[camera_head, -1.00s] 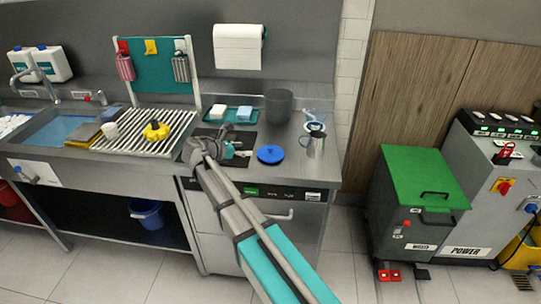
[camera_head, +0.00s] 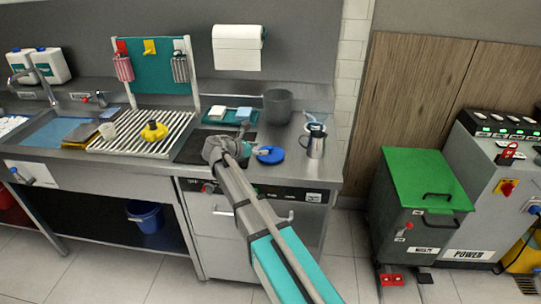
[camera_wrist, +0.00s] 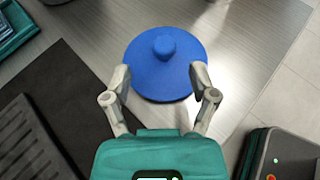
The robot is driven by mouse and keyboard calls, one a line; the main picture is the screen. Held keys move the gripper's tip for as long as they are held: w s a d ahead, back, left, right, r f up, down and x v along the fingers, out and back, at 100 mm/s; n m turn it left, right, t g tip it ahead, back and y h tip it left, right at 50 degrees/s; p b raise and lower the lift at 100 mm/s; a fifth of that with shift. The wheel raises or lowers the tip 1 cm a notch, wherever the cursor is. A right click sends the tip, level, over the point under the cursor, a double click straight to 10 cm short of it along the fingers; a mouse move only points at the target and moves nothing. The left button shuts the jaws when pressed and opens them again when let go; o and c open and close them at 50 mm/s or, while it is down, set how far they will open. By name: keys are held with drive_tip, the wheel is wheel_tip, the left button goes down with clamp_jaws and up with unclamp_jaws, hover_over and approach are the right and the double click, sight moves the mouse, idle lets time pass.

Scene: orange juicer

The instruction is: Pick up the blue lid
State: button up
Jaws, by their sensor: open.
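The blue lid (camera_wrist: 166,62) is a round disc with a raised knob in the middle, lying on the steel counter in the wrist view. I cannot tell how high the fingers are above the counter.
A metal jug (camera_head: 315,144) stands close to the right of the lid. A grey pot (camera_head: 278,106) stands behind it. A dark mat (camera_head: 190,150) lies to the left, with a teal tray (camera_head: 222,117) behind. The counter's front edge is near.

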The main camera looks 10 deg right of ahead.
sight(269, 148)
drive_tip(key=shift+b+x, duration=0.9)
drive_tip(key=shift+x, duration=1.7)
drive_tip(key=shift+s+d, duration=0.1)
drive_tip(key=shift+s, duration=0.1)
clamp_jaws()
drive_tip(key=shift+r, duration=0.2)
wheel_tip(269, 148, up, 2)
drive_tip(key=shift+r+p, duration=0.1)
drive_tip(key=shift+p, duration=1.15)
drive_tip(key=s+d+r+p, duration=0.7)
drive_tip(key=s+r+p, duration=0.3)
drive_tip(key=s, duration=0.2)
drive_tip(key=shift+r, duration=0.25)
drive_tip(key=shift+s, duration=0.1)
